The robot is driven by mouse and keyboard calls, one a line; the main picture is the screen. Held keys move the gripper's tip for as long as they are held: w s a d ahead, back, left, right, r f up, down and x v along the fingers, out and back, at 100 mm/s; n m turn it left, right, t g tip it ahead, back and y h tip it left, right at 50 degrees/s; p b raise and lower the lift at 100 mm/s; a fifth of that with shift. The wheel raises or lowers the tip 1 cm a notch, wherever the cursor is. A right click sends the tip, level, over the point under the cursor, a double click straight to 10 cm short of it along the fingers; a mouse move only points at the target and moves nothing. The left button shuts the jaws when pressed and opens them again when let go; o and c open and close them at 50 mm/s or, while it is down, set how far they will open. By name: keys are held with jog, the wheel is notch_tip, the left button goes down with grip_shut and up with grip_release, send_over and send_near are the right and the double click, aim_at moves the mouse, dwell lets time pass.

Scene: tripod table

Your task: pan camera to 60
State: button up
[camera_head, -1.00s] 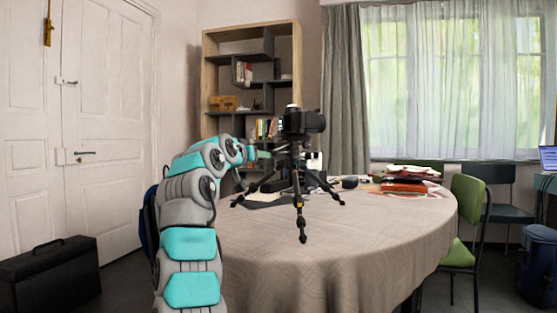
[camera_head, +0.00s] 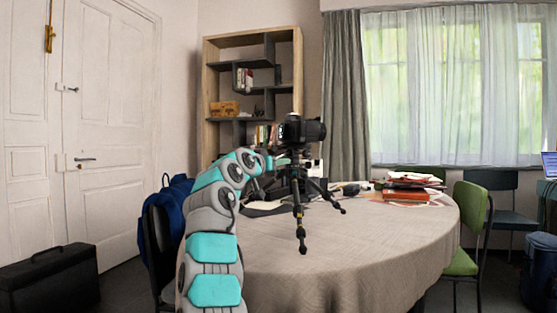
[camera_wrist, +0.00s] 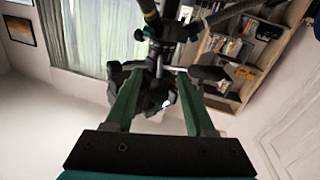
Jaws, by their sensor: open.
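The black camera (camera_head: 303,130) sits on a black tripod (camera_head: 299,205) that stands on the round table. In the head view its lens side points right. My gripper (camera_head: 272,161) is at the camera's left, just below it, at the tripod head; its fingers are hard to make out there. In the wrist view my gripper (camera_wrist: 158,78) has two green fingers spread apart. The dark camera (camera_wrist: 150,92) shows in and beyond the gap between them, with the tripod (camera_wrist: 172,30) above it in that picture. Whether the fingers touch it I cannot tell.
The round table (camera_head: 350,245) has a cream cloth. A stack of books and papers (camera_head: 408,190) lies at its right, with clear cloth in front. A chair with a blue bag (camera_head: 172,212) stands beside my arm. A green chair (camera_head: 468,225) is at the right.

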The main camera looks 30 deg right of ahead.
jog(key=shift+w+d, duration=0.3)
jog(key=shift+d, duration=0.25)
jog(key=shift+c, duration=0.2)
grip_shut()
dwell(1.0)
